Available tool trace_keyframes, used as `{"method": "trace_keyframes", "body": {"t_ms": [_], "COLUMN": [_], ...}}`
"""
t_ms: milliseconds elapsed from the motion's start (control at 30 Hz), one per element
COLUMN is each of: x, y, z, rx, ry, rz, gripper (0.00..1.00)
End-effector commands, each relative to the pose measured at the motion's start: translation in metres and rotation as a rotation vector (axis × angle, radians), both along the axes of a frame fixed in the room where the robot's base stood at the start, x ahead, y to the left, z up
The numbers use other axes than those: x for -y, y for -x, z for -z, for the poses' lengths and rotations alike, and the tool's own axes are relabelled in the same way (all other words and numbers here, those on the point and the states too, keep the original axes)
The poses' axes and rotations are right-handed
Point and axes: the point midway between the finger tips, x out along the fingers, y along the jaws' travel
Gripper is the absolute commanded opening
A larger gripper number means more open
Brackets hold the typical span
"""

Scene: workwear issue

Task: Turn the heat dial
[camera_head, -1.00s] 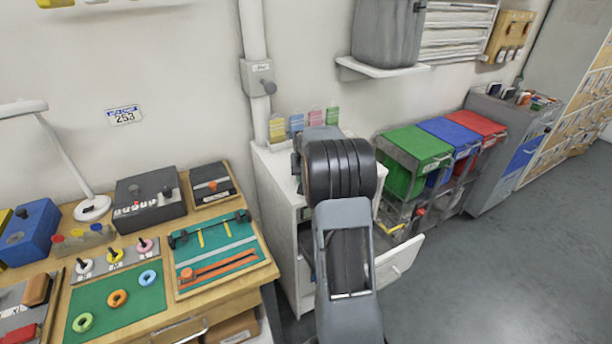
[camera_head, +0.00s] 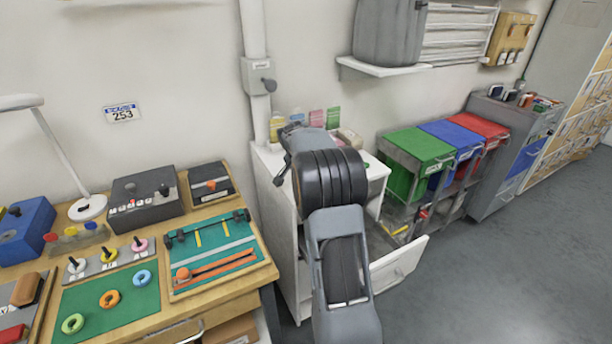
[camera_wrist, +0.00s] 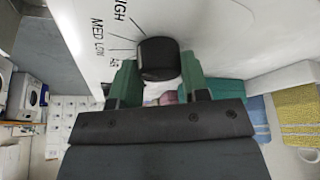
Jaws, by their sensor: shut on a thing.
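The heat dial (camera_wrist: 158,58) is a black knob on a white face in the wrist view. Markings reading HIGH, MED and LOW, and a shorter unclear one, fan out to its left. My gripper (camera_wrist: 160,77) has its two green fingers on either side of the knob and is shut on it. The knob's pointer cannot be made out. In the head view my arm covers the dial, and my wrist is at the top of the white cabinet (camera_head: 268,190).
The cabinet's drawer (camera_head: 400,265) stands open beside my arm. A wooden bench (camera_head: 222,292) with trays and control boxes is at left. Green (camera_head: 420,145), blue and red bins stand at right. Grey floor at far right is clear.

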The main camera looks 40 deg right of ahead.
Motion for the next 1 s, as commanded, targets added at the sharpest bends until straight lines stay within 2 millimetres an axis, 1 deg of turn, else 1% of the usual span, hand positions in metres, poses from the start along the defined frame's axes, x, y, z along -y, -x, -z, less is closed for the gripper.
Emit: {"method": "trace_keyframes", "body": {"t_ms": [467,500,700,733,1000], "x": [-0.0003,-0.0003,-0.0003,-0.0002,-0.0006], "y": [-0.0002,-0.0002,-0.0001,-0.0001,0.0001], "z": [-0.0004,-0.0003,-0.0002,-0.0001,-0.0017], "rx": [0.0,0.0,0.0,0.0,0.0], "ry": [0.0,0.0,0.0,0.0,0.0], "rz": [0.011,0.011,0.011,0.011,0.011], "gripper": [0.18,0.45,0.64,0.67,0.67]}}
